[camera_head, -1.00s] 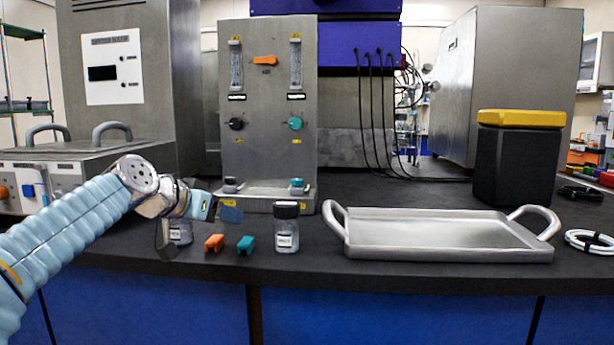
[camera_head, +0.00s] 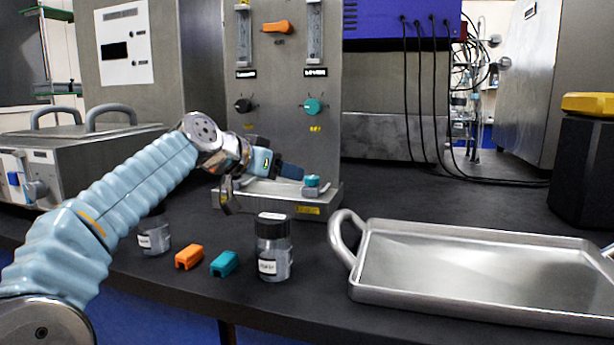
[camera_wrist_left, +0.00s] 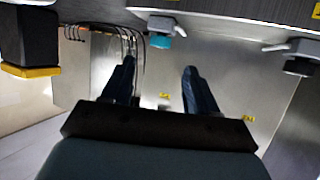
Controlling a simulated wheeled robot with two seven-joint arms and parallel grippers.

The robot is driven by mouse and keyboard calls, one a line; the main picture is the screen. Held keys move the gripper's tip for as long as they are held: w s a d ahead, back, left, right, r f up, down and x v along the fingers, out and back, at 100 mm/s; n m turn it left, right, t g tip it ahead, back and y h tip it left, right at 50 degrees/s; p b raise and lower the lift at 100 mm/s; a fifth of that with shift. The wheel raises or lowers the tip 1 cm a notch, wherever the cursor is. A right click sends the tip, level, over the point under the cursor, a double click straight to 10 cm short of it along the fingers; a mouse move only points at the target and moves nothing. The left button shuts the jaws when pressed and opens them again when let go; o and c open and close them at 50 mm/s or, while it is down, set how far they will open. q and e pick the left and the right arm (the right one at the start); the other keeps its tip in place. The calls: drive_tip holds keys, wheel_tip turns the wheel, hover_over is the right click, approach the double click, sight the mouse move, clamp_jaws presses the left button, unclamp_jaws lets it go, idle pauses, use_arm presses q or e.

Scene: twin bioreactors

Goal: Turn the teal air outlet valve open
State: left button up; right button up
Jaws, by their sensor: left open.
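A steel panel (camera_head: 278,60) stands at the back of the bench. At its foot is a small teal-capped valve (camera_head: 312,181), which also shows in the left wrist view (camera_wrist_left: 162,30) with a grey lever handle. A second, black-capped valve (camera_wrist_left: 298,62) shows in the wrist view. Higher on the panel are a teal knob (camera_head: 312,106) and a black knob (camera_head: 243,105). My left gripper (camera_head: 292,171) is in front of the panel's foot, just left of the teal-capped valve. Its fingers (camera_wrist_left: 159,72) are apart with nothing between them. My right gripper is out of view.
A black-lidded jar (camera_head: 273,247), a teal block (camera_head: 224,263), an orange block (camera_head: 189,257) and another jar (camera_head: 154,235) stand in front, below my left arm. A metal tray (camera_head: 480,260) lies at right. Cables (camera_head: 435,90) hang behind.

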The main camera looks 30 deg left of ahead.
sight(309, 178)
use_arm(q)
drive_tip(key=x, duration=0.8)
drive_tip(key=shift+r+p, duration=0.1)
drive_tip(key=shift+p, duration=0.25)
